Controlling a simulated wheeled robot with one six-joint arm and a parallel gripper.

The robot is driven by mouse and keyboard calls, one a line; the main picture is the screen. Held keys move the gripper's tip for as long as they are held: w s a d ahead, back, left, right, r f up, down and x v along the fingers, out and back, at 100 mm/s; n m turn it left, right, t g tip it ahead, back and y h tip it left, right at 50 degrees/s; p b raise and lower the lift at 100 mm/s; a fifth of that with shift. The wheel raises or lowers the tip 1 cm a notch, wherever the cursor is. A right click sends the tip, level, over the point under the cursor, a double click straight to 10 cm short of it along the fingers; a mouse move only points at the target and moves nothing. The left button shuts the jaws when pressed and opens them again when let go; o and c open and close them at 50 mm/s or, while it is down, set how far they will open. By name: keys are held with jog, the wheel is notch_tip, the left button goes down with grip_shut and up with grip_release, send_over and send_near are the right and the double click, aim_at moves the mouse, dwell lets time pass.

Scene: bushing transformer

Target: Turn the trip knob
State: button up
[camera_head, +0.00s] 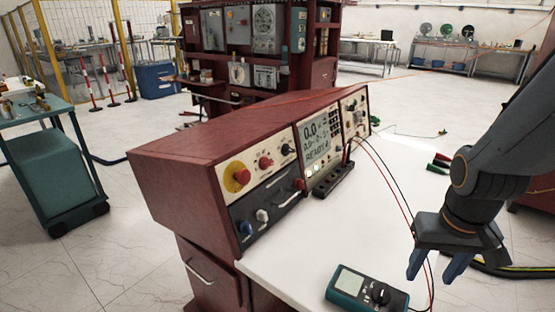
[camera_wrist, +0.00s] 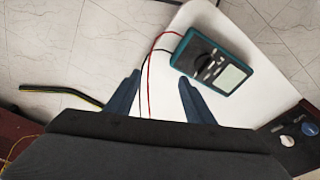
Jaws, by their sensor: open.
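A dark red control console (camera_head: 185,140) stands on a white bench. Its sloped face carries several knobs: a red mushroom knob (camera_head: 241,176) on a yellow disc, a smaller red knob (camera_head: 265,162) and a dark knob (camera_head: 287,149). The lower dark panel has a blue knob (camera_head: 246,228) and a white knob (camera_head: 262,215). I cannot read which is the trip knob. My gripper (camera_head: 431,279) is open and empty, pointing down at the bench's right side, well apart from the console.
A teal multimeter (camera_head: 366,291) lies on the white bench top (camera_head: 300,250), left of my gripper. Its red and black leads (camera_head: 395,185) run to the console and pass close by my fingers. A black terminal strip (camera_head: 333,179) sits before the console. The bench middle is clear.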

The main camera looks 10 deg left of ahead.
aim_at(270, 163)
jog(key=w+a+n+t+y, duration=0.1)
jog(key=w+a+n+t, duration=0.3)
jog(key=w, duration=1)
jog(key=w+a+r+n+t+y+b, duration=0.1)
jog(key=w+a+t+y, duration=0.1)
jog(key=w+a+y, duration=0.3)
jog(key=w+a+r+n+t+y, duration=0.1)
jog(key=w+a+t, duration=0.15)
jog(key=a, duration=0.45)
jog(key=a+r+n+y, duration=0.1)
jog(key=a+y, duration=0.2)
jog(key=a, duration=0.4)
jog(key=s+a+r+n+g+y, duration=0.1)
jog(key=a+r+n+y, duration=0.1)
jog(key=a, duration=0.5)
jog(key=a+r+n+g+y, duration=0.1)
jog(key=a+r+y, duration=0.1)
jog(key=a+y, duration=0.2)
jog(key=shift+s+a+r+n+g+y, duration=0.1)
jog(key=shift+a+r+n+g+y, duration=0.1)
jog(key=shift+a, duration=0.75)
jog(key=shift+s+a+r+n+g+y, duration=0.1)
jog(key=shift+a+y, duration=0.1)
jog(key=shift+a, duration=0.75)
jog(key=shift+f, duration=0.1)
jog(key=c, duration=1)
